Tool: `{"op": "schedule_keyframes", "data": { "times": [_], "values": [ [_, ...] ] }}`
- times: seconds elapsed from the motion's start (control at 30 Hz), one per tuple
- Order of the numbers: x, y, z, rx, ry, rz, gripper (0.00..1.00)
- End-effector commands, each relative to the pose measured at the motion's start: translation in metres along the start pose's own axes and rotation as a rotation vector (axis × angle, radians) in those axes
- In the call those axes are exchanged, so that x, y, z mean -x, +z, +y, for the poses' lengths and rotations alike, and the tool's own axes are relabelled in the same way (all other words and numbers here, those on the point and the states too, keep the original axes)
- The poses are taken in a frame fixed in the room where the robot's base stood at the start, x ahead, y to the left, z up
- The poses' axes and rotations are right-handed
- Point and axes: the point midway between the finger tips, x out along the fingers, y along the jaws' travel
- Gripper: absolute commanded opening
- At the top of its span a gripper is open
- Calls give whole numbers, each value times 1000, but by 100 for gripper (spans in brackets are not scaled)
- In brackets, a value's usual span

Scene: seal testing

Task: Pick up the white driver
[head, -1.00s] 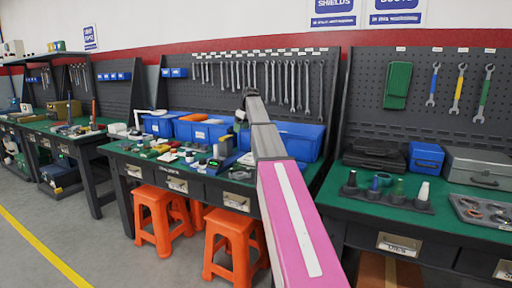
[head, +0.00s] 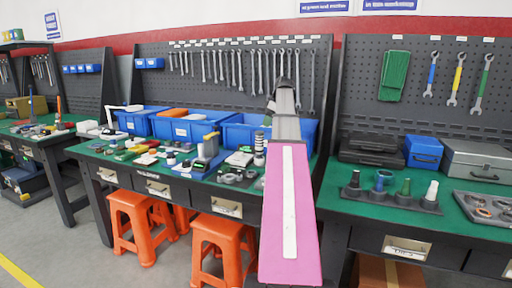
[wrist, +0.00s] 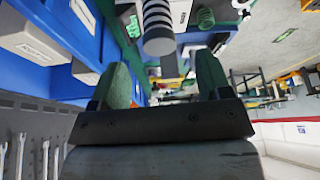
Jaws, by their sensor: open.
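The white driver (head: 431,191) is a small white tapered piece. It stands upright at the right end of a dark rack (head: 392,200) on the right bench, beside a green, a blue and a dark one. In the wrist view my gripper (wrist: 166,75) is open, its two greenish fingers apart with nothing held between them. A black-and-white banded cylinder (wrist: 158,22) shows just beyond the fingers; I cannot tell how far. In the head view my arm reaches over the middle bench, left of the rack, and its fingers cannot be made out. The white driver is not recognisable in the wrist view.
A metal tray with rings (head: 490,209) lies right of the rack. A black case (head: 372,150), blue box (head: 424,152) and grey toolbox (head: 476,160) stand behind it. Blue bins (head: 180,128) and small parts crowd the middle bench. Orange stools (head: 218,240) stand below.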

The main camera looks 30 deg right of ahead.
Motion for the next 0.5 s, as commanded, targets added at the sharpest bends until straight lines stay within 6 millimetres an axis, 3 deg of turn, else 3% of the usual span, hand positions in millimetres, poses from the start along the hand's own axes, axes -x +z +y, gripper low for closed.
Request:
{"op": "schedule_keyframes", "data": {
  "times": [0.3,0.5],
  "values": [
    [-44,-1,0,0,0,0,71],
    [-56,-2,1,-1,-1,-1,71]
  ]
}}
